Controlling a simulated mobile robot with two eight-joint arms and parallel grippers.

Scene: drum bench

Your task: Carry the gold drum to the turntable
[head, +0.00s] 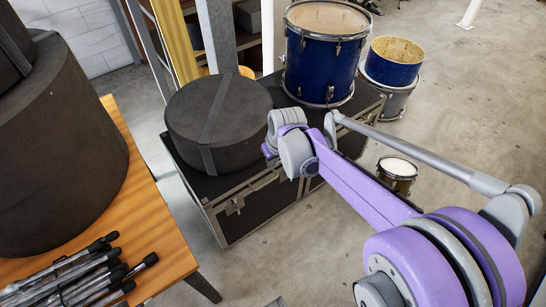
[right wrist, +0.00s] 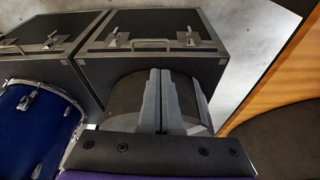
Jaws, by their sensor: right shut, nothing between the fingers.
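A small drum with a white head and a dark brass-gold shell (head: 397,176) stands upright on the floor, right of the black flight case and partly behind my right arm. I take it as the gold drum; it does not show in the right wrist view. My right gripper (right wrist: 160,73) is shut and empty, its fingers in front of the round black case (right wrist: 130,98). In the head view my right wrist is at the right side of that case, apart from the gold drum; its fingertips are hard to make out. My left gripper is out of view. I see no turntable.
The round black case (head: 190,120) sits on a black flight case (head: 250,208). A large blue drum (head: 322,62) stands behind it, with another blue drum (head: 392,72) stacked at its right. A wooden table (head: 150,225) at left holds black cases and sticks. Floor at right is open.

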